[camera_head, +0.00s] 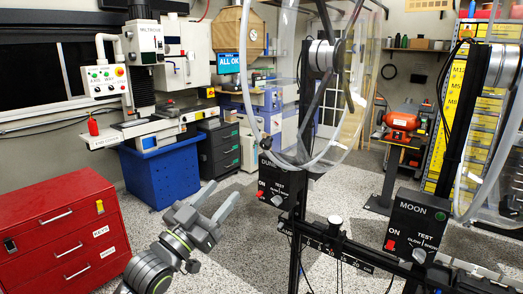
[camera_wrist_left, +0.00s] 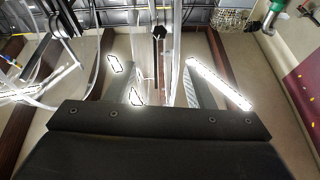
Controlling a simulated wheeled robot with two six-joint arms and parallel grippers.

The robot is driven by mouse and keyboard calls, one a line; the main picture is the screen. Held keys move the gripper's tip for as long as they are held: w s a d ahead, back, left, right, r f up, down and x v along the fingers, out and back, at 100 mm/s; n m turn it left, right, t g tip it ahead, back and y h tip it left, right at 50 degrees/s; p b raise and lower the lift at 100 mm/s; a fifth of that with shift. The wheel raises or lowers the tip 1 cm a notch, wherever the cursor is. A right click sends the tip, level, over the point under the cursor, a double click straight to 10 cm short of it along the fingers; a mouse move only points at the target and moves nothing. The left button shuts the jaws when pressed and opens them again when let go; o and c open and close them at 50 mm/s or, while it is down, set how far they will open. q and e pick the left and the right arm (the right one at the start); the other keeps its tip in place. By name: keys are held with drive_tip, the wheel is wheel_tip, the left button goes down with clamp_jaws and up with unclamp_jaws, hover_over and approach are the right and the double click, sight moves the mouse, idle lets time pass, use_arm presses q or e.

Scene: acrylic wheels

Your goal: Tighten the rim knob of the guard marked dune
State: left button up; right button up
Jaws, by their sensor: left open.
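The dune guard (camera_head: 283,85) is a large clear acrylic wheel on a dark post. Below it hangs a black box (camera_head: 283,184) whose partly covered label appears to read DUNE, with a red switch and a grey dial. A small dark fitting (camera_head: 265,143) sits at the guard's lower left rim; I cannot tell if it is the rim knob. My left gripper (camera_head: 222,193) is open and empty, left of and below this box, apart from it. In the left wrist view, a black knob-like piece (camera_wrist_left: 159,32) shows beyond the open fingers (camera_wrist_left: 165,85).
A second box marked MOON (camera_head: 415,222) and another clear wheel (camera_head: 490,150) stand at the right. A dark numbered rail (camera_head: 340,246) runs below the boxes. A red drawer cabinet (camera_head: 62,235) stands at the left. Speckled floor is open between cabinet and boxes.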

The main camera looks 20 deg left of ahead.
sight(264, 147)
use_arm(q)
drive_tip(key=p+x, duration=0.1)
drive_tip(key=x, duration=1.4)
drive_tip(key=shift+w+d+p, duration=0.1)
drive_tip(key=shift+w+p, duration=0.05)
drive_tip(key=shift+p, duration=0.25)
drive_tip(key=shift+w+d+r, duration=0.2)
drive_tip(key=shift+w, duration=0.4)
drive_tip(key=c, duration=1)
